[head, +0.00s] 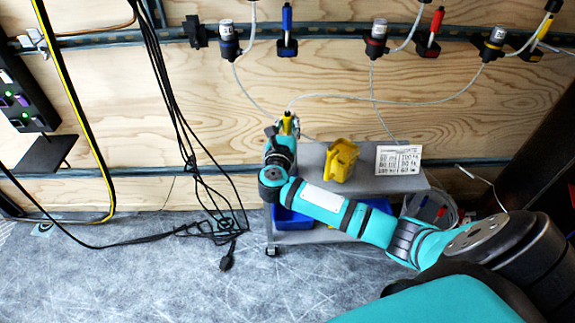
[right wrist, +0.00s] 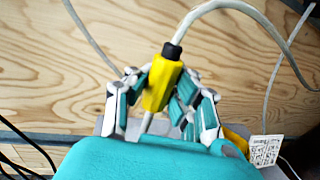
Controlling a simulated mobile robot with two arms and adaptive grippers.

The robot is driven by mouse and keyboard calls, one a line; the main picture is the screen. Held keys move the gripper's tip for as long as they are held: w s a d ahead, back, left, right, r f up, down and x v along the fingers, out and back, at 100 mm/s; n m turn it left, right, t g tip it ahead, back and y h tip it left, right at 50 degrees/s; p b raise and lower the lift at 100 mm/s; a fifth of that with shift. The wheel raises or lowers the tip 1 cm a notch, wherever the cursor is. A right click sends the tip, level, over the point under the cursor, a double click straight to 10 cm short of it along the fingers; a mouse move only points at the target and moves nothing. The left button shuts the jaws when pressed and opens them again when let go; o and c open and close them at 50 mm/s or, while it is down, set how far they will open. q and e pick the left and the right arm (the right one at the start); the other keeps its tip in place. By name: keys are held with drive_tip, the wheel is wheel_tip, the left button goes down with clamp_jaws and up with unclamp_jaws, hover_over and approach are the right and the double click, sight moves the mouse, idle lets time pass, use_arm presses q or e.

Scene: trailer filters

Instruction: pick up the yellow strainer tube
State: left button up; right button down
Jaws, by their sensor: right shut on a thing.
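The yellow strainer tube (right wrist: 162,84) is in the right wrist view, upright and slightly tilted, with a black collar on top and a pale hose running from it. My right gripper (right wrist: 160,100) is shut on it, with fingers on both sides. In the head view the yellow tube (head: 287,122) shows small at the end of my right arm, above the left end of the grey cart. The right gripper (head: 285,128) is partly hidden there by its own wrist. My left gripper is not in view.
A grey cart (head: 312,160) carries a yellow bin (head: 341,160) and a printed card (head: 398,160); blue bins (head: 290,218) sit below. Strainers and blue and red tubes hang on the wall rail (head: 340,33). Black cables (head: 190,150) hang at left, and pale hoses cross the plywood wall.

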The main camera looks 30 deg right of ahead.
idle(0.6)
wheel_tip(320, 180, up, 8)
drive_tip(key=p, duration=0.2)
drive_tip(key=shift+r+p, duration=0.1)
drive_tip(key=shift+p, duration=0.2)
use_arm(q)
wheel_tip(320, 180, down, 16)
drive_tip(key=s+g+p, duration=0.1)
drive_tip(key=p, duration=0.3)
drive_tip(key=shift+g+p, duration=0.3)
drive_tip(key=shift+p, duration=0.1)
use_arm(e)
wheel_tip(320, 180, up, 20)
drive_tip(key=shift+c, duration=2.1)
unclamp_jaws()
